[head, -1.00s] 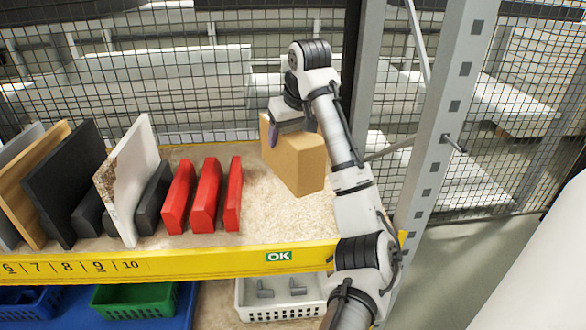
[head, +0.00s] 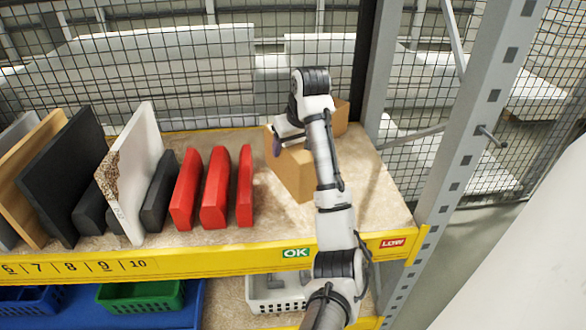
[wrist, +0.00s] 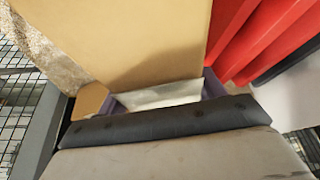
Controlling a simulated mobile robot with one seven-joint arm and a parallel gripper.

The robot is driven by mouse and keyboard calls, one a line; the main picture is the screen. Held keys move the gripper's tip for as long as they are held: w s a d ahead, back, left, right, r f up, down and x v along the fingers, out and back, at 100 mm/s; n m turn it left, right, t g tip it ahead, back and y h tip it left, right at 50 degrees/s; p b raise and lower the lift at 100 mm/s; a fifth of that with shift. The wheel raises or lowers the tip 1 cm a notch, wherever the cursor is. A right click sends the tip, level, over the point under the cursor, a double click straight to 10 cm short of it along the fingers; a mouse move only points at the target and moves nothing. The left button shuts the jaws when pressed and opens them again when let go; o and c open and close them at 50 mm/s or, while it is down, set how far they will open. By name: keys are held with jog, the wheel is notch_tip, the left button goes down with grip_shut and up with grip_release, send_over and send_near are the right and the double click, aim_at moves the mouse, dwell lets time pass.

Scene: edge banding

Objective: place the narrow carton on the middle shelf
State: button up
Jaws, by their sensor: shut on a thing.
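The narrow carton (head: 292,172) is plain brown and stands upright over the right part of the particle-board shelf (head: 385,200). My gripper (head: 282,143) is shut on its upper part, with one purple finger showing. My arm hides part of the carton. I cannot tell whether its base touches the board. A brown face (head: 341,118) shows right of my arm; I cannot tell if it is the same carton or another box. In the wrist view the carton (wrist: 130,40) fills the upper middle, with my gripper's purple fingers (wrist: 160,96) at its near edge.
Red blocks (head: 214,188) stand left of the carton, with a gap between. Dark, white and wooden panels (head: 130,180) lean farther left. A yellow front rail (head: 200,260) edges the shelf. A grey upright (head: 460,150) and wire mesh bound the right and back. Board right of my arm is bare.

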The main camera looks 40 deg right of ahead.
aim_at(300, 145)
jog(key=shift+f+p, duration=0.6)
jog(key=shift+f, duration=3.15)
jog(key=o, duration=1.3)
jog(key=shift+f, duration=0.15)
jog(key=shift+c, duration=0.2)
jog(key=v, duration=1.2)
jog(key=shift+b, duration=0.3)
